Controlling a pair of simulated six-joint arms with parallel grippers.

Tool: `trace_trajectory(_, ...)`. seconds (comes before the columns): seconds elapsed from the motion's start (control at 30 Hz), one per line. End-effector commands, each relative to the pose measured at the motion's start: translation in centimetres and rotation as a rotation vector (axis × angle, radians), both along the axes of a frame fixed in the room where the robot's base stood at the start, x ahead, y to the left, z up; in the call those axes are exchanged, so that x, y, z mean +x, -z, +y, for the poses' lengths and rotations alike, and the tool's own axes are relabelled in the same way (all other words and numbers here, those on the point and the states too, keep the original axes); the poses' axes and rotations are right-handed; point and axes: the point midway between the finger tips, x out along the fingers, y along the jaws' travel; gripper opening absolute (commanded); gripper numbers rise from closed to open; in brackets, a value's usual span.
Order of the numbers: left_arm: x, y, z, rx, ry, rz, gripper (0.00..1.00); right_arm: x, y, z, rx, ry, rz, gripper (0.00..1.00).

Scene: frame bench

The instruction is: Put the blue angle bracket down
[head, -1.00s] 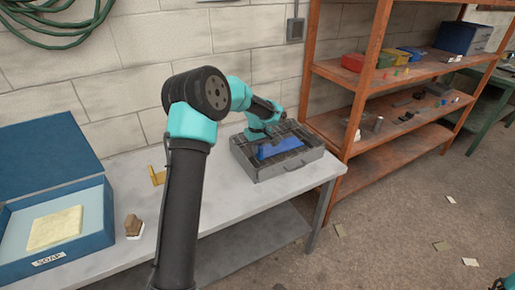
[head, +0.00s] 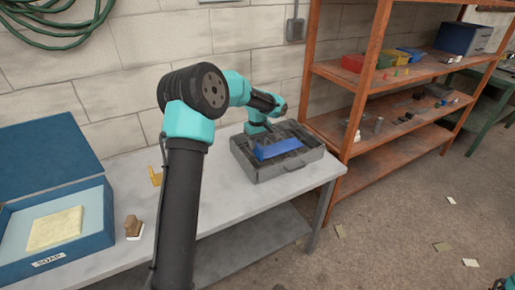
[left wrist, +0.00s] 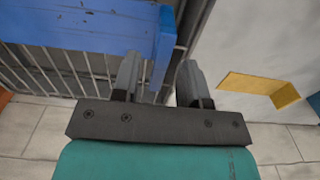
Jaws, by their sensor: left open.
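The blue angle bracket (head: 280,148) lies on the wire grid of a grey tray (head: 285,171) with a front handle. In the left wrist view the bracket (left wrist: 80,22) fills the upper left, with one leg pointing down close to my fingertips. My left gripper (left wrist: 158,75) is open, its two fingers apart with nothing gripped between them. In the head view my left gripper (head: 268,127) is small, just behind the bracket, and its fingers are hard to make out. My right gripper does not show.
A yellow angle piece (head: 156,176) lies on the grey bench (head: 225,208), left of the tray. A brown-handled brush (head: 134,226) and an open blue soap box (head: 100,215) stand farther left. An orange shelf (head: 352,115) rises right of the bench. A brick wall is behind.

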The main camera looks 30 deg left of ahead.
Motion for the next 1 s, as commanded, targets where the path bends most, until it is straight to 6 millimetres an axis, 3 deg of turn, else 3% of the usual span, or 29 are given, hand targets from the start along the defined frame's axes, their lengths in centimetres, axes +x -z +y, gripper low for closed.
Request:
trace_trajectory(0.2,0.0,-4.3,0.0,0.0,-0.001,-0.004,0.4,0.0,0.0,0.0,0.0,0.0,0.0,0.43)
trace_trajectory(0.43,0.0,-7.9,0.0,0.0,0.0,-0.001,0.4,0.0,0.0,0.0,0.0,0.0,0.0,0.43)
trace_trajectory(0.6,0.0,-8.9,0.0,0.0,0.0,0.001,0.4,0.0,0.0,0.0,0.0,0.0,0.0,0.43)
trace_trajectory(1.0,0.0,-8.9,0.0,0.0,0.0,0.001,0.4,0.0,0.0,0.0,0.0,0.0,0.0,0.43)
